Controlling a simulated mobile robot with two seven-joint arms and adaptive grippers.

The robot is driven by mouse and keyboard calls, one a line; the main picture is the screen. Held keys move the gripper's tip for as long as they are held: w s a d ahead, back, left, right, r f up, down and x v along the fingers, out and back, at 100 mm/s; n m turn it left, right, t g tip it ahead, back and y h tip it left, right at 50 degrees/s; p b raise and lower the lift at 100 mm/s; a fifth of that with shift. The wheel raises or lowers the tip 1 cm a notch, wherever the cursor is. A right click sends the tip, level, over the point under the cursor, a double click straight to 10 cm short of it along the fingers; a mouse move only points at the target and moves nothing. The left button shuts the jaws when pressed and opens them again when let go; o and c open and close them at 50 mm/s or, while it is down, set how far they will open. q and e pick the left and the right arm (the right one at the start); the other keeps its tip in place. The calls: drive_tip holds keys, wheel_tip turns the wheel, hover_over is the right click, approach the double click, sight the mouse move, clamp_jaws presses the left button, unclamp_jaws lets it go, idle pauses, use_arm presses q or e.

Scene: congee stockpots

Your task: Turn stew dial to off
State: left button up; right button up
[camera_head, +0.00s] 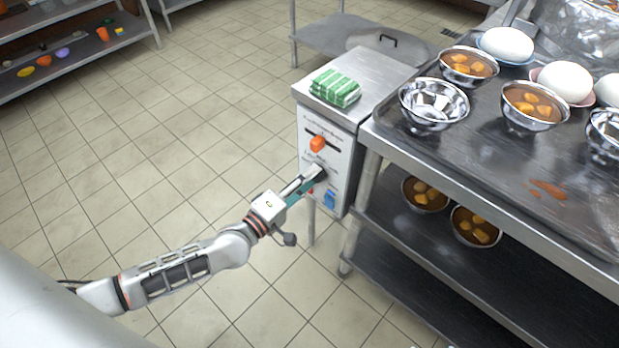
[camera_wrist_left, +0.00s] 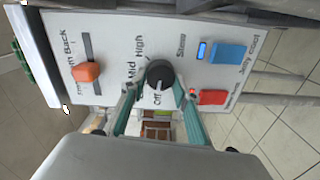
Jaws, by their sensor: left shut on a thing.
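The round black dial (camera_wrist_left: 160,75) sits on the white control panel (camera_wrist_left: 120,50), with labels such as Mid, High and Off printed around it. A small pale mark shows on its lower side, near the Off label, but I cannot read the exact setting for certain. My left gripper (camera_wrist_left: 156,92) has one teal-and-grey finger on each side of the dial and is shut on it. In the head view my left gripper (camera_head: 314,179) reaches the panel front from the left and hides the dial. My right gripper is not in view.
An orange slider knob (camera_head: 317,143) sits above the gripper. A blue switch (camera_wrist_left: 228,55) and a red switch (camera_wrist_left: 212,97) are beside the dial. A green-striped packet (camera_head: 335,87) lies on top. The steel table (camera_head: 480,160) with bowls stands right; open floor lies left.

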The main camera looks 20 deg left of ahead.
use_arm(q)
drive_tip(key=shift+f+n, duration=0.15)
drive_tip(key=shift+n, duration=0.55)
drive_tip(key=o, duration=1.1)
drive_tip(key=shift+c, duration=0.2)
drive_tip(key=v, duration=1.2)
